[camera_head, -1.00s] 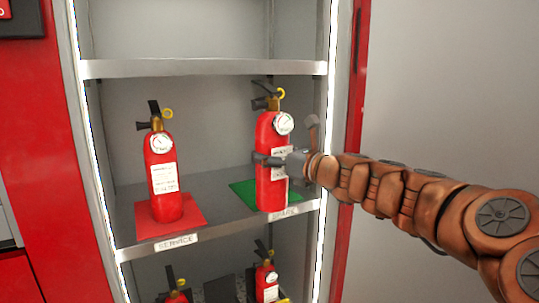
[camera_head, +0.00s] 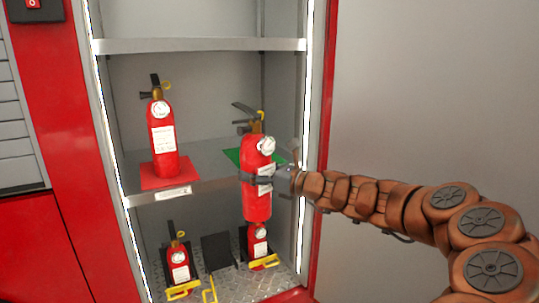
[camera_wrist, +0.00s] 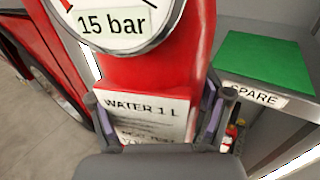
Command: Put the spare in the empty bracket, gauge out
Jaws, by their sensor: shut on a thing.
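My gripper (camera_head: 268,180) is shut around the body of a red extinguisher (camera_head: 257,206), the one from the green spare mat. It hangs upright in front of the middle shelf's edge, its gauge (camera_head: 266,146) facing out. In the wrist view its label (camera_wrist: 150,115) reads WATER 1 L and its gauge (camera_wrist: 108,22) 15 bar. The green mat (camera_wrist: 265,60) is bare in the wrist view. On the lower deck, an empty bracket (camera_head: 216,250) with a dark back plate and a yellow strap (camera_head: 209,290) stands between two bracketed extinguishers (camera_head: 179,262) (camera_head: 259,243).
Another red extinguisher (camera_head: 162,135) stands on a red mat (camera_head: 150,181) at the left of the middle shelf (camera_head: 205,180), behind the SERVICE label (camera_head: 173,193). The cabinet's right side wall is close to my gripper. The held extinguisher partly hides the right bracketed one.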

